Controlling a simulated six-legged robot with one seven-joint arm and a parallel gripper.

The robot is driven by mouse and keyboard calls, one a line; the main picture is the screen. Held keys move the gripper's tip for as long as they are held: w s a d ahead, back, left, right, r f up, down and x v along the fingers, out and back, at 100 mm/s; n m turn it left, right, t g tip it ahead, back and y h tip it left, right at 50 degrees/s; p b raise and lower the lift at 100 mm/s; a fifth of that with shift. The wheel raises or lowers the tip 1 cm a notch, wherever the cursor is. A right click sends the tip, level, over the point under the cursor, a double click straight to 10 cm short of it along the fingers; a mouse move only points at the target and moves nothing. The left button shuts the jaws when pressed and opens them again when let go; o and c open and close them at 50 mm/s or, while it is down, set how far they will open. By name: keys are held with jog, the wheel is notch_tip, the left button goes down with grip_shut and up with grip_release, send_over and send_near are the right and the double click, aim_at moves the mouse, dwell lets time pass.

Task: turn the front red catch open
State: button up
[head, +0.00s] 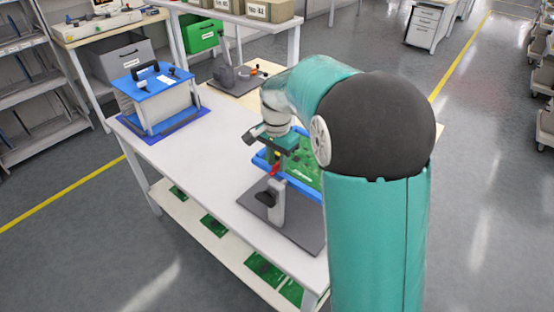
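A small red part (275,169), which looks like the catch, is at the top of an upright grey post (278,205). The post stands on a dark grey plate (305,235) at the front of the white table. My gripper (272,150) points down just above the red part. Whether it touches the red part, and whether its fingers are open or shut, is too small to tell. A blue tray (262,163) with a green board (303,170) lies behind the post, partly hidden by my arm.
The white table (200,155) is clear between the post and a blue-lidded box (158,98) on a blue mat at its left end. A grey fixture with an orange part (255,72) stands at the back. Green boards (214,224) lie on the lower shelf.

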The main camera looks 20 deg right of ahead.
grip_shut()
jog(key=shift+n, duration=0.4)
jog(key=n, duration=1.1)
jog(key=shift+n, duration=0.4)
jog(key=n, duration=0.5)
jog(key=shift+n, duration=0.3)
